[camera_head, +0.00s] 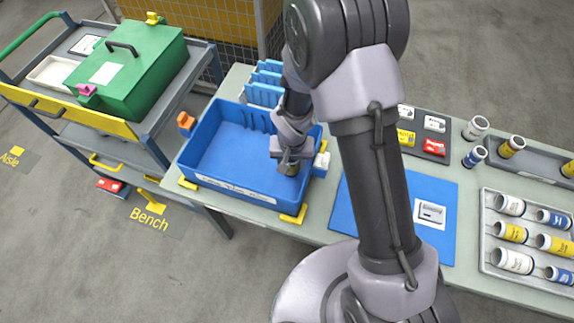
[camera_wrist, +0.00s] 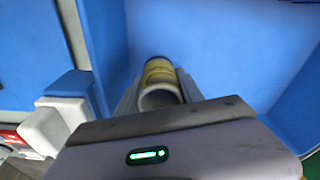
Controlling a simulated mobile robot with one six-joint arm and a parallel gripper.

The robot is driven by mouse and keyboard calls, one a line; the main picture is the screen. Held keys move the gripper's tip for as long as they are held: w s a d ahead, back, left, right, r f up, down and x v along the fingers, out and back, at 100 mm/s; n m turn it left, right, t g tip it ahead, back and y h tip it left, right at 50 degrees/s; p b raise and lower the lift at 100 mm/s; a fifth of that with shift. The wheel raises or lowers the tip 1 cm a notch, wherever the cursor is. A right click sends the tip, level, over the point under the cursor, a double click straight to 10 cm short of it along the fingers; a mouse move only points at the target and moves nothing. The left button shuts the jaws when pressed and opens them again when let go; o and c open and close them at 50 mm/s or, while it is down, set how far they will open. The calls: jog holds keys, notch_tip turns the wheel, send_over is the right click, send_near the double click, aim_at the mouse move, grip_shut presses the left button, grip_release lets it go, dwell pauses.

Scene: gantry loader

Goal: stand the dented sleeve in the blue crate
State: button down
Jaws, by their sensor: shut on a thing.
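The blue crate (camera_head: 222,150) stands on the bench, left of centre in the head view. Its blue inside (camera_wrist: 225,45) fills much of the wrist view. My gripper (camera_head: 284,160) is down inside the crate near its right wall. It is shut on a sleeve (camera_head: 288,169). In the wrist view the sleeve (camera_wrist: 160,82) sits between the fingers, with a pale round open end and a yellow band. I cannot make out a dent on it. It looks roughly upright and low in the crate; I cannot tell whether it touches the floor.
Yellow brackets (camera_head: 294,215) sit at the crate's corners. A blue rack (camera_head: 265,85) stands behind it. A blue mat (camera_head: 345,205) lies to the right, then a tray of several sleeves (camera_head: 485,255). A cart with a green box (camera_head: 130,65) stands left.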

notch_tip(320, 180, down, 3)
jog(key=shift+r+b, duration=0.1)
jog(key=shift+b, duration=0.3)
jog(key=shift+r, duration=0.15)
jog(key=c, duration=1)
grip_release()
jog(key=shift+c, duration=0.2)
